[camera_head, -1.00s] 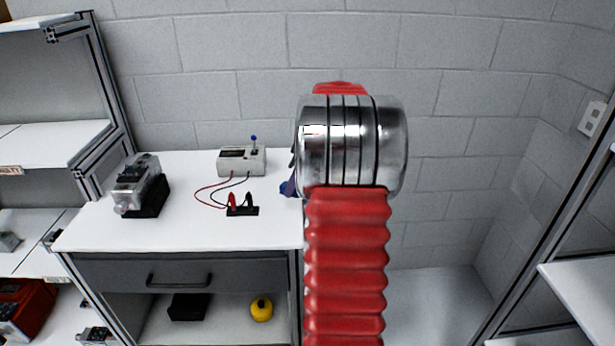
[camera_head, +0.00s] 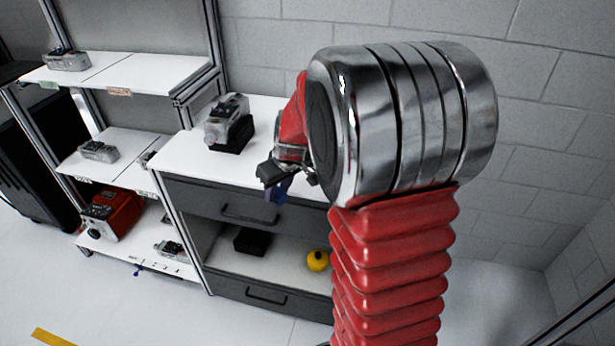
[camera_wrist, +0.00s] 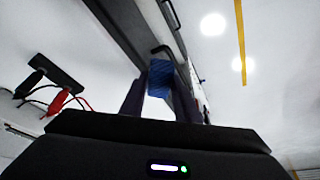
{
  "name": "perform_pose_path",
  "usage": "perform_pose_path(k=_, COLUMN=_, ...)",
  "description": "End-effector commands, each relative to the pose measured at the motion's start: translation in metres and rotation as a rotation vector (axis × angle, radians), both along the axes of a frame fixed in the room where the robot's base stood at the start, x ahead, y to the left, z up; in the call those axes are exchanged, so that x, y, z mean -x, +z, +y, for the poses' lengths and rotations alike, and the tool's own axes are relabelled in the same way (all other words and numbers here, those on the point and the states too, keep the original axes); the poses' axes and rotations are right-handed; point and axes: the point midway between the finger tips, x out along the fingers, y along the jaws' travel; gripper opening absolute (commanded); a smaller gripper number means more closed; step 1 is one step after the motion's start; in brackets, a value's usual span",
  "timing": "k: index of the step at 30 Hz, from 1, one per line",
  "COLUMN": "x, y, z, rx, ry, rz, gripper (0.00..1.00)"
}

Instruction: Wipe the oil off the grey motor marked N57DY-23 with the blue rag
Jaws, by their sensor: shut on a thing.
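My gripper (camera_head: 275,176) is shut on the blue rag (camera_head: 282,191), in front of the worktable's front edge in the head view. In the wrist view the rag (camera_wrist: 160,77) shows as a blue piece between the two fingers. A grey motor (camera_head: 228,115) sits on a black stand on the white tabletop, left of and behind my gripper, apart from the rag. Other grey motor-like units stand on the shelves: one on the top shelf (camera_head: 67,60), one on the middle shelf (camera_head: 98,151) and one low down (camera_head: 170,249). No marking or oil is readable on any.
The worktable (camera_head: 181,150) has dark drawers; a yellow round object (camera_head: 317,260) and a black box (camera_head: 252,241) lie on its lower shelf. A red unit (camera_head: 112,214) is on the left rack. Black and red clips (camera_wrist: 58,101) show in the wrist view. Open floor lies in front.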

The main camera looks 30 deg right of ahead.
Motion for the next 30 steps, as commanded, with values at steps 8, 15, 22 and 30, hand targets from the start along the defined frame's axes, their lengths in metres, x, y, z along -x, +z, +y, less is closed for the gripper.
perform_pose_path(k=8, x=-0.017, y=-0.018, z=0.080, rx=0.002, ry=-0.034, rz=-0.007, gripper=0.04)
perform_pose_path(k=15, x=-0.029, y=-0.030, z=0.137, rx=-0.003, ry=-0.069, rz=-0.021, gripper=0.04)
perform_pose_path(k=22, x=-0.032, y=-0.033, z=0.154, rx=-0.007, ry=-0.084, rz=-0.028, gripper=0.04)
perform_pose_path(k=30, x=-0.032, y=-0.033, z=0.153, rx=-0.007, ry=-0.085, rz=-0.028, gripper=0.04)
